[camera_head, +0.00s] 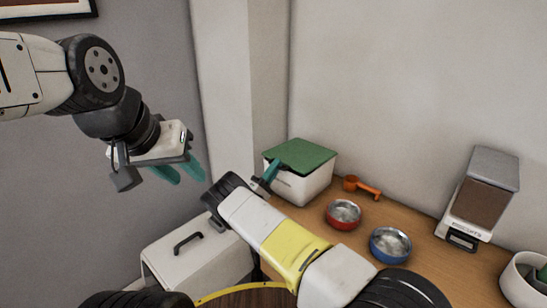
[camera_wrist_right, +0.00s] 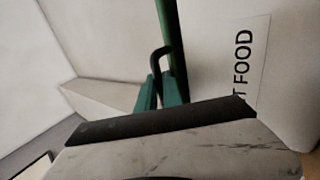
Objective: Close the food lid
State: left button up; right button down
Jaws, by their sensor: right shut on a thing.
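The white food box (camera_head: 305,187) stands at the back of the wooden counter, with its green lid (camera_head: 305,154) over the top. The lid looks nearly flat, but I cannot tell whether its edge fully meets the rim. My right gripper (camera_head: 270,174) is at the box's left front edge. In the right wrist view its green fingers (camera_wrist_right: 158,92) are shut on the lid's black handle (camera_wrist_right: 155,62), beside the lid's green edge (camera_wrist_right: 170,40). The box side there carries a "FOOD" label (camera_wrist_right: 248,65). My left gripper (camera_head: 180,171) is open and empty in the air at left.
An orange scoop (camera_head: 361,187), a red bowl (camera_head: 343,214) and a blue bowl (camera_head: 390,244) stand right of the box. A biscuit dispenser (camera_head: 480,200) and a white pot (camera_head: 522,282) are further right. A white case with a black handle (camera_head: 190,260) is at lower left.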

jog(key=shift+s+d+f, duration=0.15)
jog(key=shift+f, duration=0.55)
jog(key=c, duration=1.8)
grip_release()
jog(key=shift+o, duration=0.2)
jog(key=v, duration=0.7)
jog(key=shift+s+a+r, duration=0.15)
jog(key=shift+s+a, duration=0.05)
jog(key=shift+a, duration=0.25)
